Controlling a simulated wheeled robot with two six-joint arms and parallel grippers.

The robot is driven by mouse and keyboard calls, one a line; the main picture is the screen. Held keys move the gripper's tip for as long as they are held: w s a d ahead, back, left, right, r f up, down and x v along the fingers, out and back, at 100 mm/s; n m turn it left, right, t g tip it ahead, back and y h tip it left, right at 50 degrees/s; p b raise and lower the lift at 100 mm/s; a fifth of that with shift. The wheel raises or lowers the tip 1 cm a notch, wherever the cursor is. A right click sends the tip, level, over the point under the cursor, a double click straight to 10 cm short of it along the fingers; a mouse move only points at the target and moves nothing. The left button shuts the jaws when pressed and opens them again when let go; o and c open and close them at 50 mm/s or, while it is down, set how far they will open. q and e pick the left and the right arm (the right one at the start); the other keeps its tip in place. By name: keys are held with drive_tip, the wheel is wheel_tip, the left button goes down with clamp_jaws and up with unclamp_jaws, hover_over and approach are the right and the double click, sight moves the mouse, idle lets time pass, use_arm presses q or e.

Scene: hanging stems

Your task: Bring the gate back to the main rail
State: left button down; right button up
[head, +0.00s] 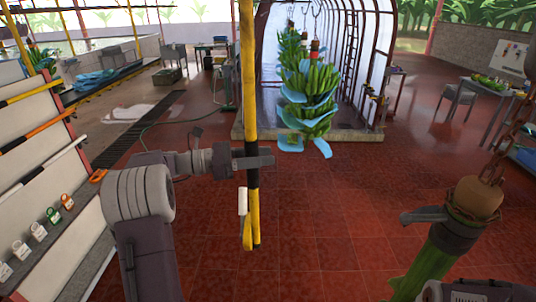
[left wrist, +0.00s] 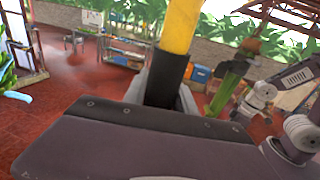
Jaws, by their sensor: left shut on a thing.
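The gate, a yellow and black striped bar (head: 249,90), hangs nearly upright in the middle of the head view. Its top runs out of the picture and its lower end hangs free above the floor. My left gripper (head: 252,161) is shut on a black stretch of it. In the left wrist view the bar (left wrist: 182,28) rises from between the fingers. The main rail cannot be made out clearly. My right gripper (head: 426,215) seems to be beside or around a thick green stem (head: 432,258); its jaws are partly hidden.
A brown knob (head: 478,196) on a chain tops the green stem at right. A banana bunch (head: 309,88) with blue wrapping hangs behind the gate. A shelf unit (head: 40,170) with coloured tags stands at left. The red tiled floor (head: 330,215) between is clear.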

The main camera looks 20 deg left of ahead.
use_arm(q)
drive_tip(key=shift+a+r, duration=0.1)
drive_tip(key=shift+a, duration=0.05)
drive_tip(key=c, duration=1.2)
unclamp_jaws()
drive_tip(key=shift+o, duration=0.9)
drive_tip(key=shift+a, duration=0.15)
drive_tip(key=b+v, duration=0.3)
drive_tip(key=v, duration=0.6)
